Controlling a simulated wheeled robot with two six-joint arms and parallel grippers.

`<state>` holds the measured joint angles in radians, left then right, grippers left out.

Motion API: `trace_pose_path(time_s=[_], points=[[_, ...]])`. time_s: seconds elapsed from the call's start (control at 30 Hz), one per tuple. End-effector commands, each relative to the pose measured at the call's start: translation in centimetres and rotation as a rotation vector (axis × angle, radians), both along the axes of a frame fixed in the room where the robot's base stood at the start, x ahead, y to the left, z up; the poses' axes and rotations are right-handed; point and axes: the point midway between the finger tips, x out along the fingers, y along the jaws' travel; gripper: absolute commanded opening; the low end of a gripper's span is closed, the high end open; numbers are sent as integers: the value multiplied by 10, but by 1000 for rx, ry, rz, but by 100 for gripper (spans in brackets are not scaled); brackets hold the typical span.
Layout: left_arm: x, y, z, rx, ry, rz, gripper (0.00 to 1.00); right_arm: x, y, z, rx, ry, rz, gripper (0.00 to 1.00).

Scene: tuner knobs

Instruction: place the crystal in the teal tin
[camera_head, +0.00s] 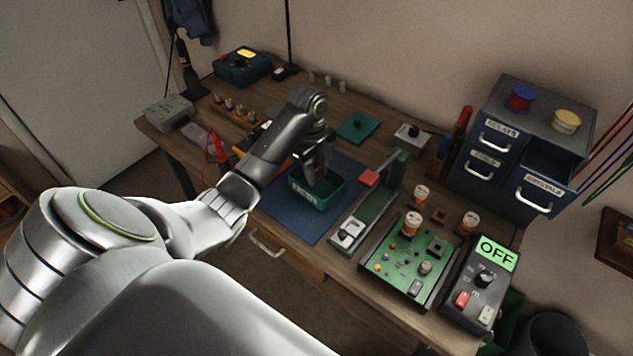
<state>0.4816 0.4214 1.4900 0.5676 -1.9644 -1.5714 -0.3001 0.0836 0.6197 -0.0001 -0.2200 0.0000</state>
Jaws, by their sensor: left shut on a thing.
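The teal tin (333,198) stands open on a dark blue mat on the workbench. My left arm reaches across from the left. My left gripper (316,174) points down over the tin, with its fingertips at or just inside the tin's opening. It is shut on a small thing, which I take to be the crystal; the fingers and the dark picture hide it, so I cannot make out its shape. I cannot tell whether it touches the tin's floor. My right gripper is not in view.
The blue mat (290,222) has free room around the tin. A green-bedded fixture (372,205) and a green circuit board (405,262) lie to the right, with a control box (478,288) reading OFF. A drawer cabinet (505,128) has its crystals drawer (541,190) pulled out.

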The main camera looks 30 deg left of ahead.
Motion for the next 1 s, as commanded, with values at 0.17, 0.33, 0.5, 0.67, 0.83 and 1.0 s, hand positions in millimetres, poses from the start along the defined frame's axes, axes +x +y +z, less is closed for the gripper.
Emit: trace_pose_path(time_s=[0.17,0.33,0.5,0.67,0.83,1.0], points=[[-2,0,-25,-1,5,1,10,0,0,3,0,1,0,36],[-1,0,-33,0,1,0,10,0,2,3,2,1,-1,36],[-1,0,-34,0,2,0,10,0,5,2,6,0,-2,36],[-1,0,-36,0,2,0,40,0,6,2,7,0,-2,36],[-1,0,-36,0,2,0,41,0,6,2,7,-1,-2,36],[-1,0,-33,0,1,0,41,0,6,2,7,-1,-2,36]])
